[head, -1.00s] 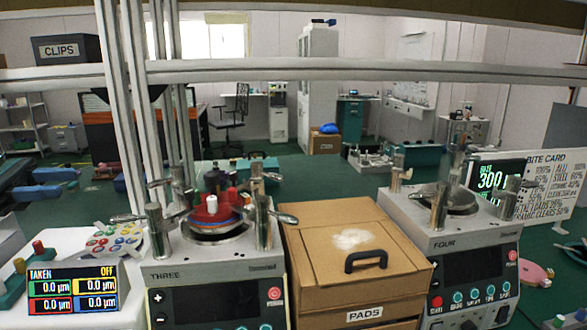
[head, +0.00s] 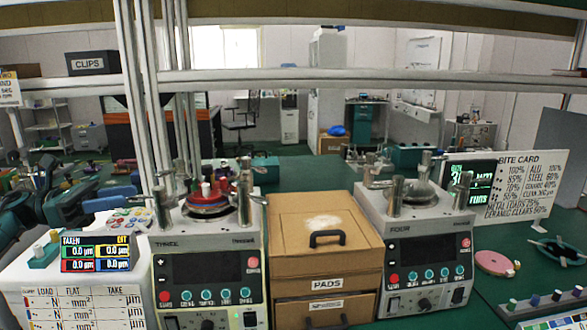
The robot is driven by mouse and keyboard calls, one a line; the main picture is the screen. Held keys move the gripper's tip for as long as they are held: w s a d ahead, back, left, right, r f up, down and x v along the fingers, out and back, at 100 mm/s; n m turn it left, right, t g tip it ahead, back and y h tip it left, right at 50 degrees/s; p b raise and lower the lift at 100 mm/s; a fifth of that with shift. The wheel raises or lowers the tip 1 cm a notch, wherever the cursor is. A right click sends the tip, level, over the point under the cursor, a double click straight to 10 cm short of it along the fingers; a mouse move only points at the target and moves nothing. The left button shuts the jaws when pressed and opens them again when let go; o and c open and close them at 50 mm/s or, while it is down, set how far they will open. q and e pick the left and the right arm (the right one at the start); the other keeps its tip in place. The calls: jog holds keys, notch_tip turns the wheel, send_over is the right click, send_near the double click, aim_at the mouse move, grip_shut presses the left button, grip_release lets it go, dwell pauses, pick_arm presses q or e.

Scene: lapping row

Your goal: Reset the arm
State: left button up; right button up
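My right arm and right gripper are not in view.
Machine FOUR (head: 422,255) stands right of the cardboard PADS box (head: 318,255). A small readout (head: 97,252) is at left. The BITE CARD (head: 532,185) and a pink disc (head: 494,263) are at right. Metal rails cross above the bench.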

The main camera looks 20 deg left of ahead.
pick_arm(q)
jog(key=w+d+f+n+t+y, duration=0.1)
jog(key=d+f+n+t+y, duration=0.3)
jog(key=d+f+n, duration=0.6)
jog(key=w+d+f+n+t+y, duration=0.15)
jog(key=d+f+n+t, duration=0.45)
jog(key=f+n, duration=0.65)
jog(key=s+d+f+n+g+y+p, duration=0.1)
jog(key=s+d+f+n+g+y, duration=0.2)
jog(key=s+d+f+n, duration=0.4)
jog(key=s+d+f+n+g+y, duration=0.4)
jog(key=s+d+f+n, duration=0.4)
jog(key=s+n, duration=0.4)
jog(key=f+n+y, duration=0.1)
jog(key=n, duration=0.3)
jog(key=shift+s+f+y+p, duration=0.2)
jog(key=shift+f+y+p, duration=0.05)
jog(key=shift+y+p, duration=0.15)
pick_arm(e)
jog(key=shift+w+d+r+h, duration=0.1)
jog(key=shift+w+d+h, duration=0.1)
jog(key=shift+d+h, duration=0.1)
